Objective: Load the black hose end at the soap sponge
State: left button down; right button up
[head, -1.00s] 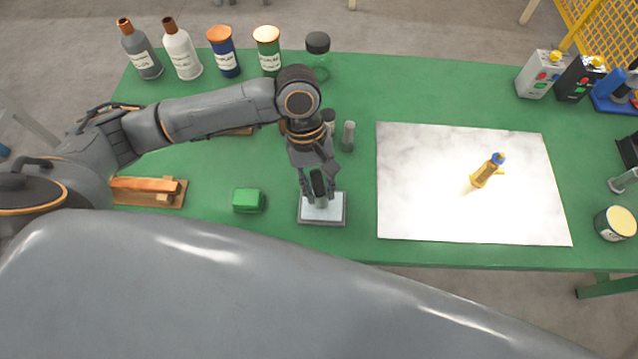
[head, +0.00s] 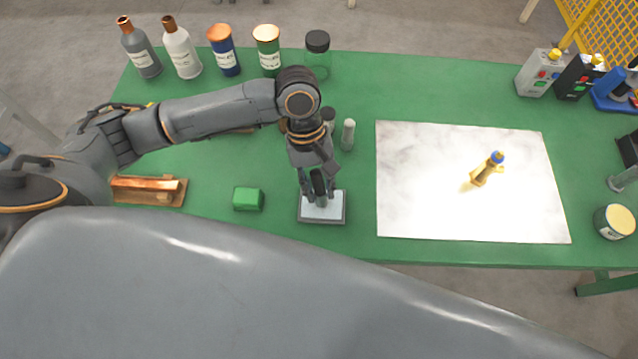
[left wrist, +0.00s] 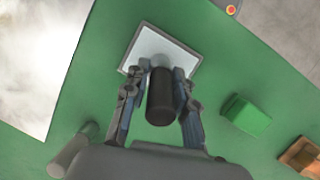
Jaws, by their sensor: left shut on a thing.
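My left gripper (head: 318,190) is shut on the black hose end (left wrist: 162,102), a short dark cylinder with a grey tip. The hose end points down over the pale pad in a small grey-rimmed tray (head: 322,220), which I take for the soap sponge. The pad also shows in the left wrist view (left wrist: 146,46). The tip overlaps the pad in both views; I cannot tell whether it touches. The fingers hide part of the hose end. My right gripper is not in view.
A green block (head: 248,199) lies left of the tray. A pale grey cylinder (head: 348,135) stands behind it. A white marble board (head: 420,190) with a brass fitting (head: 486,172) lies to the right. Several bottles line the back left.

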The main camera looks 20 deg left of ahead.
aim_at(319, 179)
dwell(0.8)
pick_arm(q)
jog(key=shift+s+f+p, duration=0.15)
jog(key=shift+f+p, duration=0.05)
jog(key=shift+p, duration=0.45)
dwell(1.3)
notch_tip(319, 179, up, 7)
jog(key=p, duration=1)
jog(key=shift+r, duration=0.2)
dwell(0.7)
